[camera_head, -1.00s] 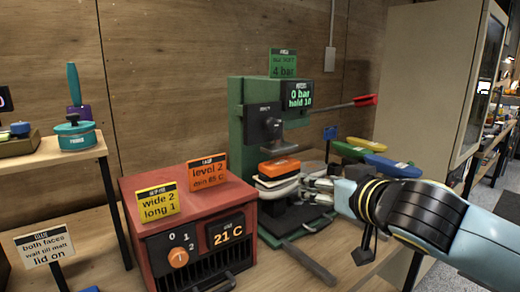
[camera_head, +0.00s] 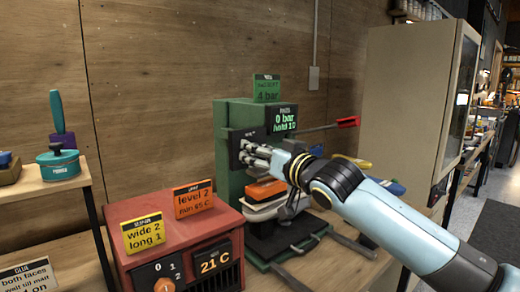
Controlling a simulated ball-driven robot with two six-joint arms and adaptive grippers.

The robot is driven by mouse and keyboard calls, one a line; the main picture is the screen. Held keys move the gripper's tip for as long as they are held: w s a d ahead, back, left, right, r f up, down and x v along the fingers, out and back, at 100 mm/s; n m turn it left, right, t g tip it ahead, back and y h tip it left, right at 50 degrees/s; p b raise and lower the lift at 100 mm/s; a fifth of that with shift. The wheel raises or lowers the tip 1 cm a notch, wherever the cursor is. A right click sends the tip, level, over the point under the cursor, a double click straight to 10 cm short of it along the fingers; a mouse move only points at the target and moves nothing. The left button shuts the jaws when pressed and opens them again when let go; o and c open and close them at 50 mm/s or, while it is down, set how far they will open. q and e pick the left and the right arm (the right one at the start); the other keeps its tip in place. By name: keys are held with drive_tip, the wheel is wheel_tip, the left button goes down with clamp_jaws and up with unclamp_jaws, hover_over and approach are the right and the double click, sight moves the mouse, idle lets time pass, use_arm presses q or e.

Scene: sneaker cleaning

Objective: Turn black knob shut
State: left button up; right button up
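The green press (camera_head: 228,185) stands on the bench against the wooden wall. Its display (camera_head: 284,120) reads 0 bar, hold 10. A black part (camera_head: 235,140) is on the front of the press, left of the display. My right gripper (camera_head: 246,152), on the arm from the right, has its fingertips at this black part. The fingers cover much of it, so I cannot make out the black knob or whether they touch it. The finger gap is too small to judge. My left gripper is not in view.
A shoe with an orange block (camera_head: 266,190) on it sits in the press below my gripper. A lever with a red end (camera_head: 348,122) sticks out right. A red heater box (camera_head: 190,233) stands front left. A tall cabinet (camera_head: 410,95) is at right.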

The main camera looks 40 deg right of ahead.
drive_tip(key=shift+w, duration=0.25)
drive_tip(key=shift+c, duration=0.2)
clamp_jaws()
